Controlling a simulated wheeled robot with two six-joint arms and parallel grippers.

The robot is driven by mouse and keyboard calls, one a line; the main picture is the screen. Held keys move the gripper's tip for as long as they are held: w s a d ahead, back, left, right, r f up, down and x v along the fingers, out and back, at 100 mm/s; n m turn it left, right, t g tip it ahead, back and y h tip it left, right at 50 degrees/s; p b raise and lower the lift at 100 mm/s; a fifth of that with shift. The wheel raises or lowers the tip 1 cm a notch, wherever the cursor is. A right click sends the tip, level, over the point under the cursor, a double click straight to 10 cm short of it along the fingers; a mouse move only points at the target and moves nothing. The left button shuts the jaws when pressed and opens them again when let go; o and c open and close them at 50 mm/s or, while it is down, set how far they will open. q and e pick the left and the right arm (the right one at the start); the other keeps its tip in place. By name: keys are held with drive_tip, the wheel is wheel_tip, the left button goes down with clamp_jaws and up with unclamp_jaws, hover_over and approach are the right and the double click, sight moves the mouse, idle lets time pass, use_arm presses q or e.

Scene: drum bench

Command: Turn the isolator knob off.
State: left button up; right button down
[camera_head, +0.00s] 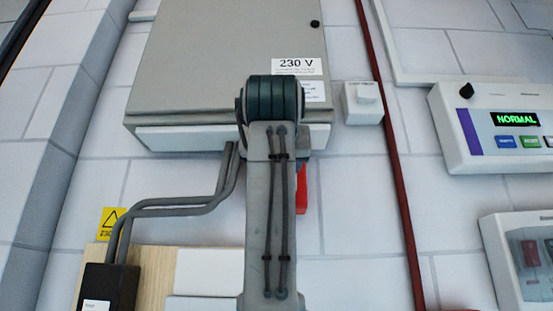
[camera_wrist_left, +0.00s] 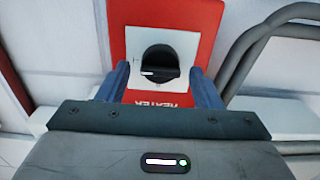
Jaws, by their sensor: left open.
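My left gripper (camera_wrist_left: 159,76) is open, with one blue finger on each side of the knob. I cannot tell whether the fingers touch it. In the head view my arm hides the knob and the gripper; only a strip of the red plate (camera_head: 302,188) shows. My right gripper is not in view.
A grey 230 V cabinet (camera_head: 205,60) is above the plate. Grey conduits (camera_head: 180,207) run at its left in the head view. A red pipe (camera_head: 391,150), a small white box (camera_head: 362,103) and a panel showing NORMAL (camera_head: 465,140) are on the right.

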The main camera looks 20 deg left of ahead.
use_arm(q)
drive_tip(key=shift+w+a, duration=0.1)
drive_tip(key=shift+w, duration=0.2)
drive_tip(key=c, duration=1)
drive_tip(key=shift+o, duration=0.2)
